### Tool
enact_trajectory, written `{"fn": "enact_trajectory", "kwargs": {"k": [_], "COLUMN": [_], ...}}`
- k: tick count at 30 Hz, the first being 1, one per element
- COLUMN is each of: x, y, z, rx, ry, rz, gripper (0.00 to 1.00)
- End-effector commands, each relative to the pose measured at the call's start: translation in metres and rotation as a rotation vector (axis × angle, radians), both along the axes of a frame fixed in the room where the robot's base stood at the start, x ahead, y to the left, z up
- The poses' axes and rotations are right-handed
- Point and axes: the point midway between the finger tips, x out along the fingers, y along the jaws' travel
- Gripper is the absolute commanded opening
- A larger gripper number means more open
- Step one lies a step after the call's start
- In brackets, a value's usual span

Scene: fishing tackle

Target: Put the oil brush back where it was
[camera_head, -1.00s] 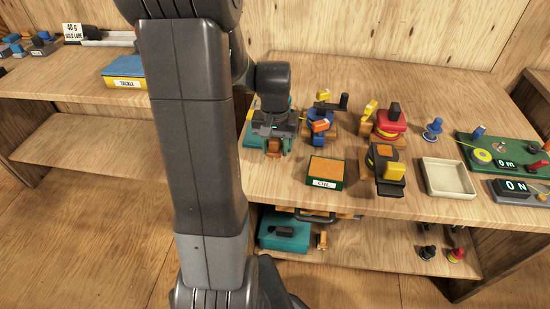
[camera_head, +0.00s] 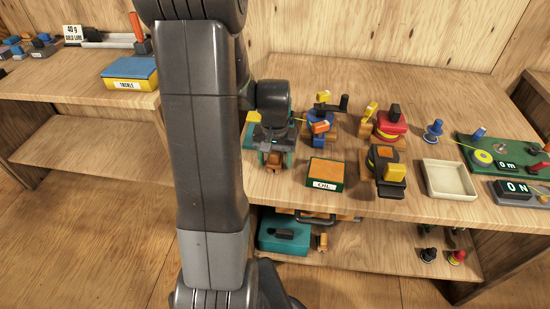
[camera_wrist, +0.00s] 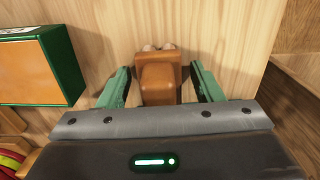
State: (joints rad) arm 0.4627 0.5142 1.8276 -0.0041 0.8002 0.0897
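My gripper (camera_wrist: 158,80) has two green fingers, apart, with gaps between them and a brown block-shaped thing (camera_wrist: 158,78) with pale round ends. The block stands between the fingers without visible contact; I cannot tell if it is the oil brush. In the head view my gripper (camera_head: 271,158) is low over the table's front left, with the brown thing (camera_head: 273,162) at its tips. The green box with an orange top (camera_head: 324,170), its label seeming to read OIL, is to the right; it also shows in the wrist view (camera_wrist: 35,70).
Reels, including a red one (camera_head: 391,123), stand right of my gripper. A cream tray (camera_head: 447,192) and a green board (camera_head: 520,150) lie further right. On the left table are a tackle box (camera_head: 128,70) and an upright orange-handled tool (camera_head: 137,25). My arm hides part of the scene.

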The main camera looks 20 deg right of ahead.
Motion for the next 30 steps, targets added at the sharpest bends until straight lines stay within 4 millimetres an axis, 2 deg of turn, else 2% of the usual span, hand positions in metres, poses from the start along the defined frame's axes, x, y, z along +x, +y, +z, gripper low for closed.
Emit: {"fn": "enact_trajectory", "kwargs": {"k": [5,8,21,25,30], "x": [0.000,0.001,0.001,0.001,0.000], "y": [0.000,0.000,0.000,0.000,0.000], "z": [0.003,0.012,0.101,0.116,0.123], "rx": [0.000,-0.002,-0.003,-0.002,-0.001], "ry": [0.000,-0.003,-0.004,-0.003,-0.001], "rz": [0.000,0.000,0.000,0.000,0.000], "gripper": [0.60,0.60,0.60,0.60,0.60]}}
